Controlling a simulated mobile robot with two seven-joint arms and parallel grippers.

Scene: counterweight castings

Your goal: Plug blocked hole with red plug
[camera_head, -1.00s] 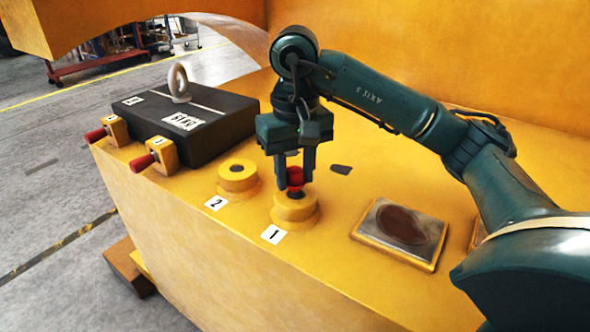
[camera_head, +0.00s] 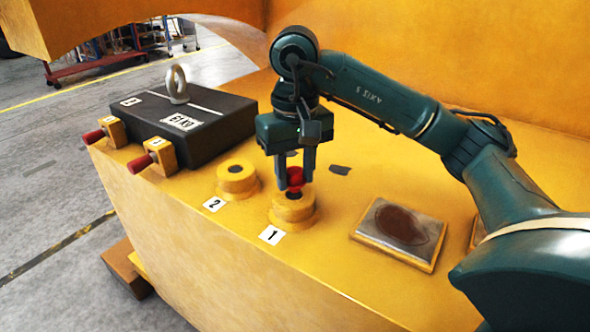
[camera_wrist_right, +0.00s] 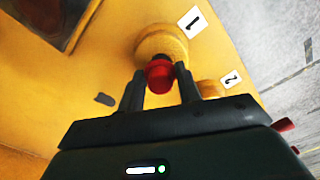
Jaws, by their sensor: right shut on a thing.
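The red plug (camera_head: 295,176) is between the fingers of my right gripper (camera_head: 295,186), which is shut on it. Plug and gripper are over the round yellow boss labelled 1 (camera_head: 293,210), whose dark hole shows just under the plug. I cannot tell whether the plug's lower end is touching the hole. In the right wrist view the red plug (camera_wrist_right: 159,76) is between the fingertips, in front of boss 1 (camera_wrist_right: 163,40). A second yellow boss, labelled 2 (camera_head: 237,182), stands to the left with a dark round centre. My left gripper is not in view.
A black box (camera_head: 190,122) with a lifting ring stands at the back left. Two red-handled clamps (camera_head: 162,157) are along its front. A framed metal plate with a brown patch (camera_head: 402,234) lies right of boss 1. A small dark flake (camera_head: 340,169) lies behind.

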